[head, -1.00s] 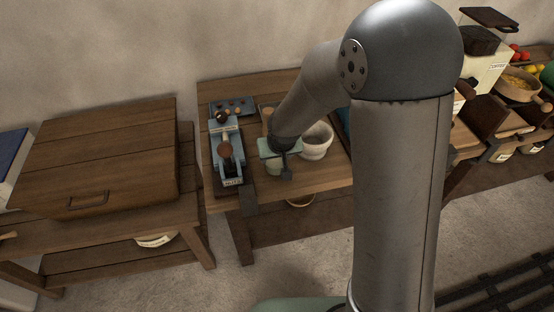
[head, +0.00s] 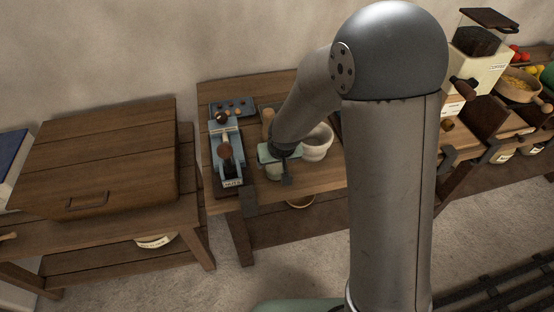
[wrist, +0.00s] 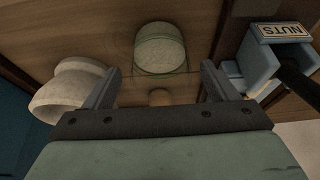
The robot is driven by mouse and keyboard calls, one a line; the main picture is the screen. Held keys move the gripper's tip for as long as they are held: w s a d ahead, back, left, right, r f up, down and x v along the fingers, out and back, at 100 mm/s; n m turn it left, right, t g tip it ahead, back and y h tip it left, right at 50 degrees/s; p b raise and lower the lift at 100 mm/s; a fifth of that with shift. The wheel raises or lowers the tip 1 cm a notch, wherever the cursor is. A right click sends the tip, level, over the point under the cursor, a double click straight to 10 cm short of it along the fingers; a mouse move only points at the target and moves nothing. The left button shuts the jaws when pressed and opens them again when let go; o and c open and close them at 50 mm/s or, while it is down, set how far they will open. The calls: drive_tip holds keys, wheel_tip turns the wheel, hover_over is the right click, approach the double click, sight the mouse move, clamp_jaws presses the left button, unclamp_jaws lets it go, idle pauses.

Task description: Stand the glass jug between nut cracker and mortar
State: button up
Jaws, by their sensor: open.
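The glass jug (wrist: 160,48) holds something pale green and stands on the wooden bench. In the head view the jug (head: 273,172) is partly hidden by my gripper (head: 280,166). The blue nut cracker (head: 227,158) is left of it; in the wrist view the nut cracker (wrist: 280,55) is at right, with a "NUTS" label. The whitish mortar (head: 318,141) is right of the jug; the wrist view shows the mortar (wrist: 68,88) at left. My gripper (wrist: 160,72) is open, its fingers apart on either side of the jug's image. I see no finger contact.
A blue-grey tray with dark round knobs (head: 233,106) lies behind the nut cracker. An upright wooden piece (head: 267,116) stands behind my gripper. A large lidded wooden box (head: 95,160) is at left. A coffee grinder (head: 485,65) stands at the far right.

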drive_tip(key=v, duration=1.2)
drive_tip(key=s+d+r+m+g, duration=0.1)
drive_tip(key=s+d+g, duration=0.1)
drive_tip(key=s+d, duration=0.4)
drive_tip(key=s+d+r+m+g+h, duration=0.1)
drive_tip(key=s+d, duration=0.6)
drive_tip(key=s, duration=0.7)
drive_tip(key=shift+d+r+g+p, duration=0.2)
drive_tip(key=shift+r+g+p, duration=0.2)
drive_tip(key=shift+r, duration=0.35)
